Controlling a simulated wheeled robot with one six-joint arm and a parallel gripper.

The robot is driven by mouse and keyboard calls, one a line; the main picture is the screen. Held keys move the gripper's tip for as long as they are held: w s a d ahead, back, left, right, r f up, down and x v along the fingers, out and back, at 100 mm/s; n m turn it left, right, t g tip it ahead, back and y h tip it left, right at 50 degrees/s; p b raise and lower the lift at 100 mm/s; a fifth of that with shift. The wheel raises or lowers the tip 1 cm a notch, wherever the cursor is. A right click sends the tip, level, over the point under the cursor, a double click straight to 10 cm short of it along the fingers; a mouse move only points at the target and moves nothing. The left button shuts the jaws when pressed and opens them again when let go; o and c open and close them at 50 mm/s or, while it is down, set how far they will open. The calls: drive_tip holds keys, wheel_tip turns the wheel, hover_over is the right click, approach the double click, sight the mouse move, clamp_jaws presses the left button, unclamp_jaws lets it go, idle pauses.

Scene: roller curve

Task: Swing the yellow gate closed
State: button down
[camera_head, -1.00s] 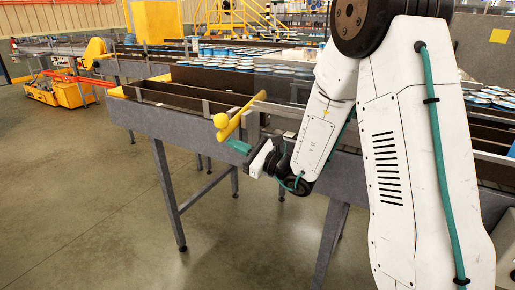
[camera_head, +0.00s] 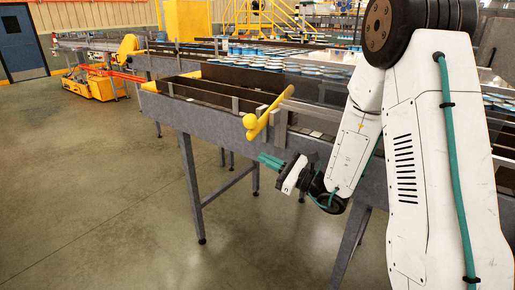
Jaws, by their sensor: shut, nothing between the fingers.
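The yellow gate (camera_head: 268,115) is a bar with a round knob at its near end. It stands at the side of the conveyor (camera_head: 215,123) and slants from the knob up and right toward the back. A grey metal bracket and rail meet it on the right. My gripper (camera_head: 270,161) has teal fingers, shut and empty. It is just below and slightly right of the knob, in front of the conveyor's side wall, with a visible gap to the gate. Whether the gate's far end meets anything is hard to tell.
Several blue-and-white cans (camera_head: 262,62) stand on the lanes behind the gate. A conveyor leg (camera_head: 191,185) stands left of my gripper. An orange cart (camera_head: 90,86) is far left. The floor (camera_head: 90,200) at front left is clear.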

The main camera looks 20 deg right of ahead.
drive_tip(key=v, duration=0.6)
drive_tip(key=shift+d, duration=0.5)
